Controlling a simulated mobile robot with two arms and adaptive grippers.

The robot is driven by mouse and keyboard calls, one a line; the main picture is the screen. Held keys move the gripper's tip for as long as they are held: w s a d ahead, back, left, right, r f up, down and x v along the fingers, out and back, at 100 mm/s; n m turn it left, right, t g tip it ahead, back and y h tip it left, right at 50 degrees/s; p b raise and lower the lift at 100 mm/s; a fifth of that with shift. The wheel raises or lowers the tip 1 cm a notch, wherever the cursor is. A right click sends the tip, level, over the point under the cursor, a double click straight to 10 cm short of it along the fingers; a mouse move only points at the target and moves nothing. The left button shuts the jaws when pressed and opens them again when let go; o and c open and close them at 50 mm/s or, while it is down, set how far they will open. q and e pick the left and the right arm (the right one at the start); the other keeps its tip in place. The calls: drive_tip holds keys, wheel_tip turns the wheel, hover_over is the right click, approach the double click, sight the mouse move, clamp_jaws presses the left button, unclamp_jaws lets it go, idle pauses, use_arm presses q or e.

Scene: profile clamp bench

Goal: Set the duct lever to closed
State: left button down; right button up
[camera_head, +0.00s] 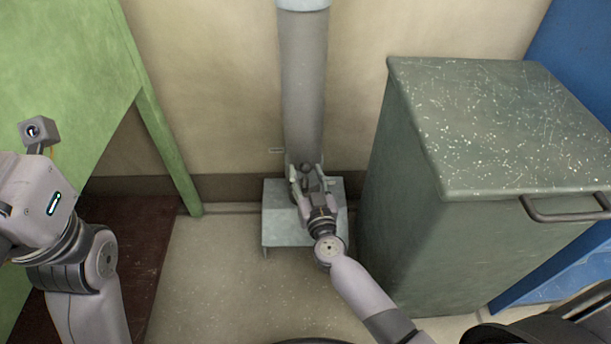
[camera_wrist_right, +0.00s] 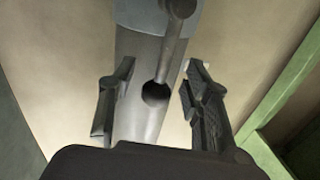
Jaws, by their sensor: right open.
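The duct (camera_head: 303,85) is a vertical grey pipe against the wall, standing above a small pale block. In the right wrist view, the duct (camera_wrist_right: 140,60) fills the middle. My right gripper (camera_head: 306,174) is open in front of the duct's lower part. In the wrist view its fingers (camera_wrist_right: 160,70) stand on either side of the lever, with visible gaps. In the head view the gripper mostly hides the lever. My left gripper is out of view; only its arm shows.
A grey-green cabinet (camera_head: 490,130) with a handle stands close on the right. A green bench (camera_head: 65,70) with a leg is on the left. The pale block (camera_head: 275,222) sits under the duct. Some floor (camera_head: 215,275) is clear between them.

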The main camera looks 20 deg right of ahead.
drive_tip(key=shift+w, duration=0.5)
clamp_jaws()
idle(0.3)
